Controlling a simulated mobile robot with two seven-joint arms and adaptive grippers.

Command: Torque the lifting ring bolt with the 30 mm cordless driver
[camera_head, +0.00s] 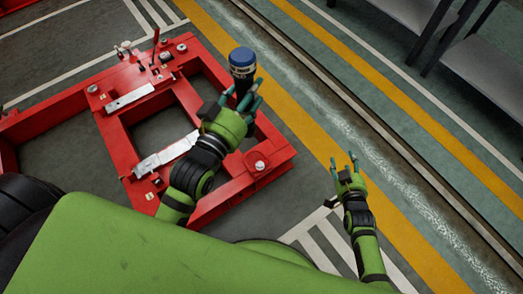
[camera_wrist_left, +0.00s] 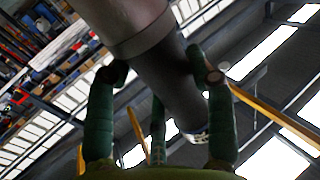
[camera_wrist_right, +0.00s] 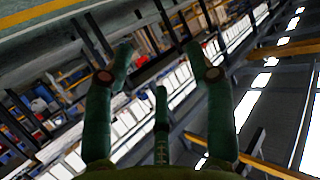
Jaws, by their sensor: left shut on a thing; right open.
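My left gripper (camera_head: 248,97) is shut on the cordless driver (camera_head: 242,68), a dark cylindrical tool with a blue end that points up and away in the head view. In the left wrist view the driver (camera_wrist_left: 150,62) runs between the green fingers of the left gripper (camera_wrist_left: 165,80), held above the red frame. My right gripper (camera_head: 345,170) is open and empty, off to the right of the frame; its spread fingers also show in the right wrist view (camera_wrist_right: 158,75). Several small bolts and fittings sit on the frame, but I cannot tell which is the lifting ring bolt.
The red steel frame (camera_head: 115,132) lies on the grey floor with open bays. A pale bolt head (camera_head: 260,165) sits at its near right corner. Grey metal benches (camera_head: 490,68) stand at the upper right. The yellow-striped floor right of the frame is clear.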

